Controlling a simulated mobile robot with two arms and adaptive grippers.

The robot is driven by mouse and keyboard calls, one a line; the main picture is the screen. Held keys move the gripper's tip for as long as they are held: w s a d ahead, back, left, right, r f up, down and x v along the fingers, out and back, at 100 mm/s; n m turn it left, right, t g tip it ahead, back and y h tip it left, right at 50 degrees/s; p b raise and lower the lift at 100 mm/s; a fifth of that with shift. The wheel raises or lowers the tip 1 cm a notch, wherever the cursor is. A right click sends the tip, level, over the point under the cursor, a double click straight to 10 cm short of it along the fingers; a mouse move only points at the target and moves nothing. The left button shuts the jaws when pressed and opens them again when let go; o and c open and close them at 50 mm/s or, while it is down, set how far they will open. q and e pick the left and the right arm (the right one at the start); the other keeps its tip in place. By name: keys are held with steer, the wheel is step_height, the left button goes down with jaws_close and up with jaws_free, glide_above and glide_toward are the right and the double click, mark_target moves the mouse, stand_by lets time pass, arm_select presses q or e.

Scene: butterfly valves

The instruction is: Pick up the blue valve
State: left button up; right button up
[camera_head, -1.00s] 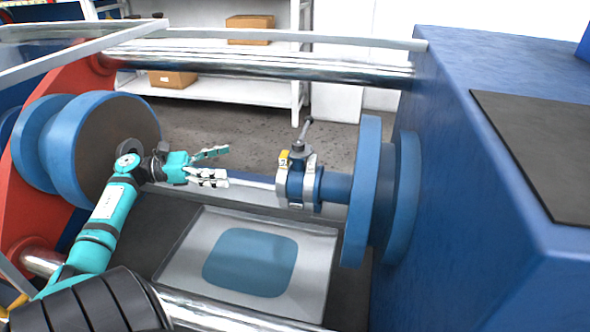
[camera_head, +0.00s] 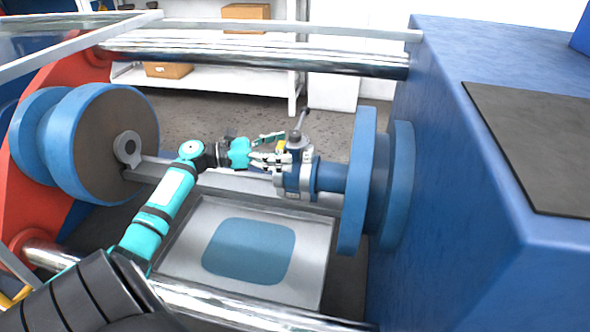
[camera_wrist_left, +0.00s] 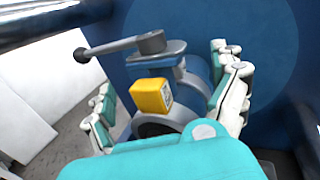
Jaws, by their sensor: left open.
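The blue valve (camera_head: 297,167) has a grey lever handle pointing up and metal flange rings. It sits at the end of a blue shaft in front of the blue disc on the right. In the left wrist view the valve (camera_wrist_left: 196,84) shows with its grey lever and a yellow block (camera_wrist_left: 151,96) on its front. My left gripper (camera_head: 272,150) is open. Its fingers reach the near left side of the valve, and in the wrist view they stand on both sides of it. I cannot tell whether they touch it. My right gripper is not seen.
A large blue machine block (camera_head: 440,110) stands to the right. A blue disc (camera_head: 358,185) backs the valve. A metal bar (camera_head: 250,60) runs across behind, and another (camera_head: 240,310) in front. A tray with a blue pad (camera_head: 200,285) lies below.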

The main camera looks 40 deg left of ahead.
arm_select(q)
steer(key=shift+x, duration=0.8)
jaws_close()
steer(key=shift+r, duration=0.2)
